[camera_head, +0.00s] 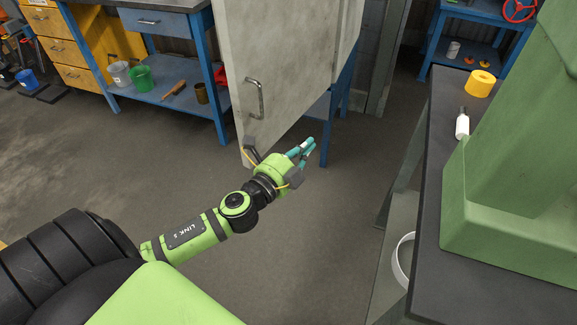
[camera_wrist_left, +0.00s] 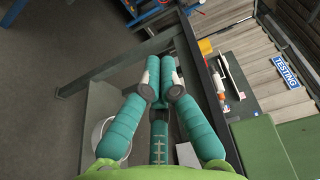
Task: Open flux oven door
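The flux oven door (camera_head: 290,60) is a tall pale grey panel at the top centre of the head view. A curved metal handle (camera_head: 255,97) is on its left part. The door appears to stand out from the oven body, but the join is not clear. My left gripper (camera_head: 306,149) is just below and right of the door's lower edge, apart from the handle. Its teal fingers also show in the left wrist view (camera_wrist_left: 160,88), with nothing seen between them. How far they are closed is unclear. My right gripper is not in view.
A dark-topped bench (camera_head: 430,160) with a green machine (camera_head: 510,215) stands at the right. A yellow roll (camera_head: 480,83) and a white bottle (camera_head: 462,126) are on it. A blue workbench (camera_head: 200,112) is at the back left.

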